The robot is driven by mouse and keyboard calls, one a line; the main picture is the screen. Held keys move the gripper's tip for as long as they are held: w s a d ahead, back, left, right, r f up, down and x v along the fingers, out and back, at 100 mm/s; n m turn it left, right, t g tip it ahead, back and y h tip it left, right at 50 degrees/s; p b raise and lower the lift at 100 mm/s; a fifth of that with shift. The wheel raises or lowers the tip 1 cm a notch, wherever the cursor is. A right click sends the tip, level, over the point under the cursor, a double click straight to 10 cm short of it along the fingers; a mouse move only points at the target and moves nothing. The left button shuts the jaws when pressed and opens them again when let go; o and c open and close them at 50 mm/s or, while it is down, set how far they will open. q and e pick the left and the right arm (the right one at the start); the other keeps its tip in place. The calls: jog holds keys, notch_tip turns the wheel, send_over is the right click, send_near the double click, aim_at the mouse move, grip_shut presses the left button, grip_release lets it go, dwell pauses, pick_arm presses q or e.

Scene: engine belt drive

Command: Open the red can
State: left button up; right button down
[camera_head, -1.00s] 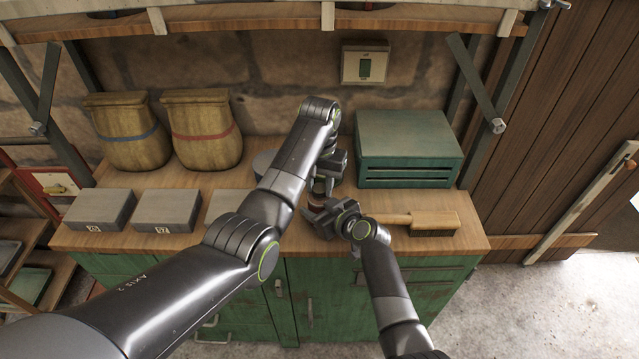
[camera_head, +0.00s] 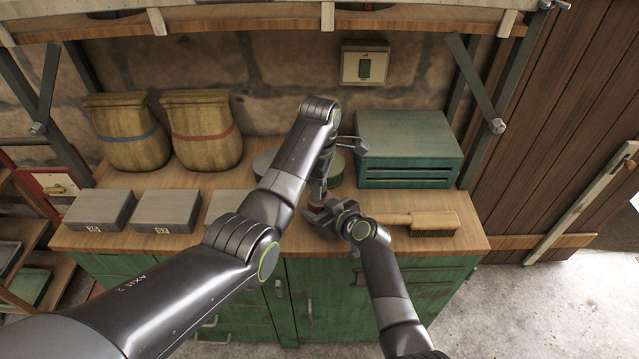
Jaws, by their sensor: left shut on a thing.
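The left gripper (camera_head: 318,196) points down at the front middle of the bench, at the top of a small can (camera_head: 316,203). It is shut on the can's top, though its fingertips are hard to see. The can is mostly hidden by both grippers; only a small brownish piece shows between them, and its red colour cannot be made out. The right gripper (camera_head: 316,217) reaches in from the front right with its jaws at the can's lower part. Whether it touches or grips the can is hidden.
A wooden-handled brush (camera_head: 432,222) lies just right of the right gripper. A green metal box (camera_head: 408,140) stands behind it. A round grey tin (camera_head: 263,163) is partly behind my left arm.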

pick_arm(q)
jog(key=n, duration=0.7)
jog(key=shift+n, duration=0.3)
jog(key=shift+w, duration=0.1)
jog(key=shift+r, duration=0.2)
pick_arm(e)
jog(key=shift+f, duration=0.1)
pick_arm(q)
jog(key=shift+r, duration=0.95)
jog(key=shift+r, duration=2)
pick_arm(e)
jog(key=c, duration=0.5)
grip_release()
